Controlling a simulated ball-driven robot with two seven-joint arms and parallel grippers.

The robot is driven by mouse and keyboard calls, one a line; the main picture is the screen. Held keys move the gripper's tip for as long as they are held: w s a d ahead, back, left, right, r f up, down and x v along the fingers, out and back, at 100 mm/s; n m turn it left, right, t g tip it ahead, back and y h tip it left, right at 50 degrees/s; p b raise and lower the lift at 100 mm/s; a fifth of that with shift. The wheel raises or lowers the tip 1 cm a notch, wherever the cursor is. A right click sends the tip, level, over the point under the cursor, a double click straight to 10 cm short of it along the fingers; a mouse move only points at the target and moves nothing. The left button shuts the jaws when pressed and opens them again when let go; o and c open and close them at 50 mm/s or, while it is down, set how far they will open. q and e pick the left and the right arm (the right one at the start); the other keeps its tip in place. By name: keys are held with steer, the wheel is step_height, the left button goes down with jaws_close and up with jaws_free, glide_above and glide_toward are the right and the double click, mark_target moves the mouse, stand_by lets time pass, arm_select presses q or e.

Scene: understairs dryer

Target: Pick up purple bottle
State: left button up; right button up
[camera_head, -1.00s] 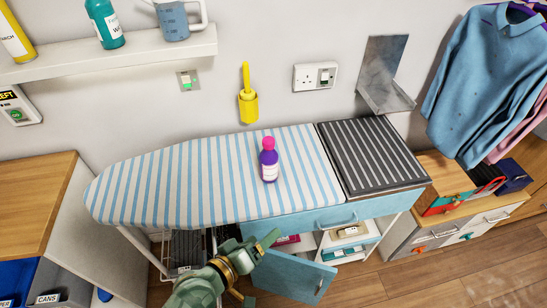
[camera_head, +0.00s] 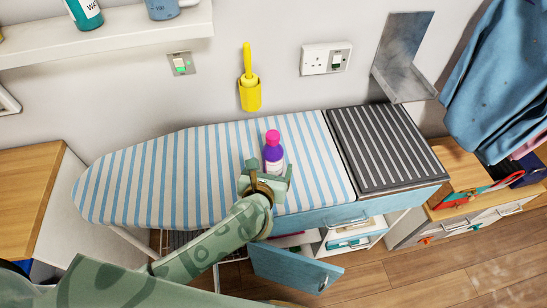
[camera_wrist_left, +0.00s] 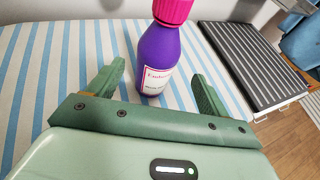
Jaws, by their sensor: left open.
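The purple bottle (camera_head: 273,152) with a pink cap stands upright on the striped ironing board (camera_head: 140,185). My left gripper (camera_head: 266,172) is just in front of it in the head view and hides its lower part. In the left wrist view the bottle (camera_wrist_left: 160,62) stands ahead of the open left gripper (camera_wrist_left: 160,80), between the lines of its two fingers. The fingers are apart, with nothing gripped. The bottle's white label faces the wrist camera. My right gripper is not in view.
A dark striped panel (camera_head: 385,148) lies right of the board. An open blue door (camera_head: 295,272) hangs below the board's front edge. A yellow brush holder (camera_head: 250,92) is on the wall behind. The board's left part is clear.

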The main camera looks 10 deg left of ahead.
mark_target(272, 162)
arm_select(q)
steer(key=x, duration=0.2)
steer(key=shift+w+a+f, duration=0.1)
steer(key=shift+w+f, duration=0.1)
steer(key=shift+w, duration=0.15)
steer(key=shift+w+f, duration=0.1)
steer(key=shift+w, duration=0.05)
steer(key=b+x, duration=0.1)
steer(key=x, duration=0.3)
steer(key=shift+w+a+f+b, duration=0.15)
steer(key=shift+w+b, duration=0.2)
steer(key=shift+w, duration=0.25)
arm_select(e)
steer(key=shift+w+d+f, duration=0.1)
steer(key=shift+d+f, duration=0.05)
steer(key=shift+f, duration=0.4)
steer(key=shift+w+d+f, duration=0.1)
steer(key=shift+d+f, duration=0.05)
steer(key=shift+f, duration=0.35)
arm_select(q)
steer(key=c, duration=1.3)
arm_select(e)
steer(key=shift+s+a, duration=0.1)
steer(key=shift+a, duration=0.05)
